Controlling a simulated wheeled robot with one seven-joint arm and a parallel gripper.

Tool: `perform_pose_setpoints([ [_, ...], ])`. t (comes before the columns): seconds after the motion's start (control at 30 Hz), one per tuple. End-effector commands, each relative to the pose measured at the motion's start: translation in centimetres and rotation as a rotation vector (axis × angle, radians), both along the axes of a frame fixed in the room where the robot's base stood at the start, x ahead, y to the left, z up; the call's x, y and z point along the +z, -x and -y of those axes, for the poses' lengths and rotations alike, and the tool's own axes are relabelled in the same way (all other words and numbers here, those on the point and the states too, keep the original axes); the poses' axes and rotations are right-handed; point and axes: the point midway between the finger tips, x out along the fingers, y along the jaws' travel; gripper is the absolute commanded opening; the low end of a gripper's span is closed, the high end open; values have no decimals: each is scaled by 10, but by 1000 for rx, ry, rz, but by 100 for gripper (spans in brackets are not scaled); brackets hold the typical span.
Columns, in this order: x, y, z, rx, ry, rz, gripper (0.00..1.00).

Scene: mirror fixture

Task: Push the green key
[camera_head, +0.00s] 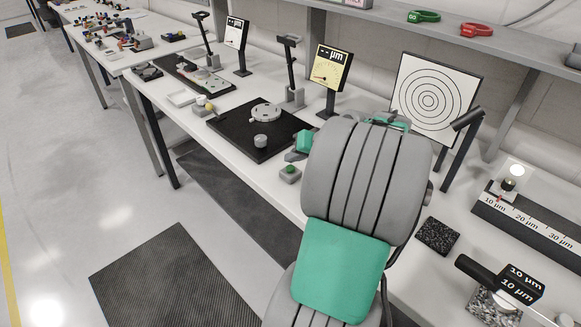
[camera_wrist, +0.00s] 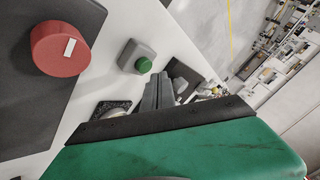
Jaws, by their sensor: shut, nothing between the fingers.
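The green key is a round green button on a small grey box (camera_head: 290,174) near the front edge of the white table in the head view. In the wrist view the green button (camera_wrist: 144,65) shows on its grey housing, just up and left of my fingertips. My gripper (camera_wrist: 166,82) is shut and empty, beside the key with a visible gap. In the head view my gripper (camera_head: 294,157) shows just above the key in the picture, partly hidden by my arm. I cannot tell its height above the table.
A red cylinder (camera_wrist: 60,48) with a white mark sits on a dark plate in the wrist view. A black plate (camera_head: 235,128) with a grey knob (camera_head: 261,141) lies left of my gripper. A gauge (camera_head: 331,70) and a ring target (camera_head: 432,95) stand behind.

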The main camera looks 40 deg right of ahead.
Motion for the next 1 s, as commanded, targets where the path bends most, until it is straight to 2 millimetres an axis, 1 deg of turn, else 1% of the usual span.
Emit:
perform_pose_setpoints([
  [0.27, -9, 0, 0, 0, 0, 0, 0],
  [0.57, -9, 0, 0, 0, 0, 0, 0],
  [1.0, -14, 0, 0, 0, 0, 0, 0],
])
